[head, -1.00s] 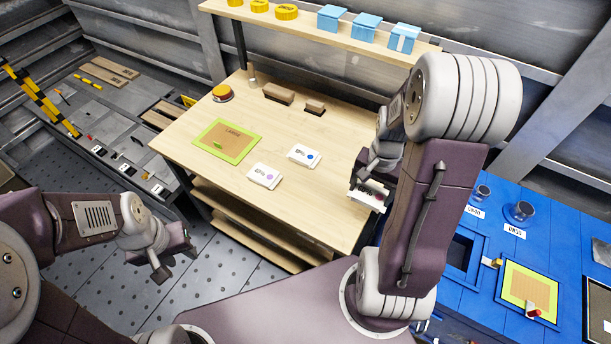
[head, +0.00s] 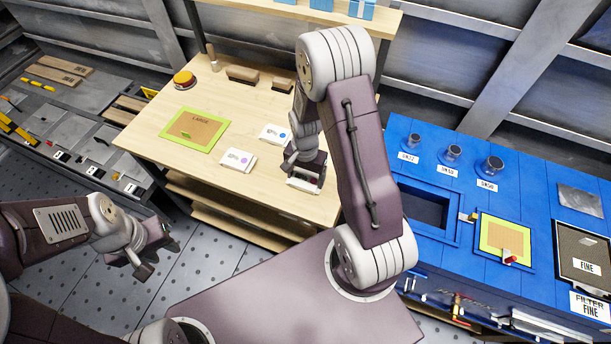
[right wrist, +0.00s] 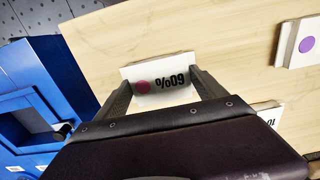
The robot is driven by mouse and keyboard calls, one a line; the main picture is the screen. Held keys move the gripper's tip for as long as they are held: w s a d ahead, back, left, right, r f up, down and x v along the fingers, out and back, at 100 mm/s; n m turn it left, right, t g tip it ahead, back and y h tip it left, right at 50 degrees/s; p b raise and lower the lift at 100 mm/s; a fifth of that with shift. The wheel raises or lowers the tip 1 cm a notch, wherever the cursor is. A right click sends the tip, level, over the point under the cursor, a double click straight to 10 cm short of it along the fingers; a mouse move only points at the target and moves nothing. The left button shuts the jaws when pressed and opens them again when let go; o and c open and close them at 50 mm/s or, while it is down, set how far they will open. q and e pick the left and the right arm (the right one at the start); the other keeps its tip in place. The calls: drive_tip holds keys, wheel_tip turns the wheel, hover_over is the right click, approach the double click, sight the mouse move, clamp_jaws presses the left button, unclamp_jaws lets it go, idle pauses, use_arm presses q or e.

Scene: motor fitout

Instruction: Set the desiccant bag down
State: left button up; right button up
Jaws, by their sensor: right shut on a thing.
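My right gripper (head: 304,172) is shut on a white desiccant bag (head: 306,184) at the front right part of the wooden bench (head: 225,90). My left gripper (head: 152,257) is open and empty over the floor, left of the bench.
A green-bordered mat marked LARGE (head: 193,130) and a yellow-topped button (head: 184,79) are on the bench. Brown blocks (head: 242,75) stand at its back. A blue cabinet (head: 430,150) with a recess stands to the right. Bare wood lies between the mat and the blocks.

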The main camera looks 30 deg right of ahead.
sight(306, 179)
drive_tip(key=shift+s, duration=0.1)
drive_tip(key=shift+f, duration=0.15)
drive_tip(key=o, duration=1.5)
drive_tip(key=shift+r, duration=0.5)
wheel_tip(306, 179, up, 12)
drive_tip(key=f+p, duration=0.1)
drive_tip(key=s+a+n, duration=0.1)
drive_tip(key=s+n, duration=0.1)
drive_tip(key=n, duration=0.1)
drive_tip(key=s+a+r+n, duration=0.1)
drive_tip(key=s+a+n, duration=0.1)
drive_tip(key=s+n, duration=0.1)
drive_tip(key=s+a+n+t, duration=0.1)
drive_tip(key=s+n, duration=0.2)
drive_tip(key=shift+s+a+r+n, duration=0.15)
drive_tip(key=shift+s+a+n, duration=0.05)
drive_tip(key=shift+a+n, duration=0.2)
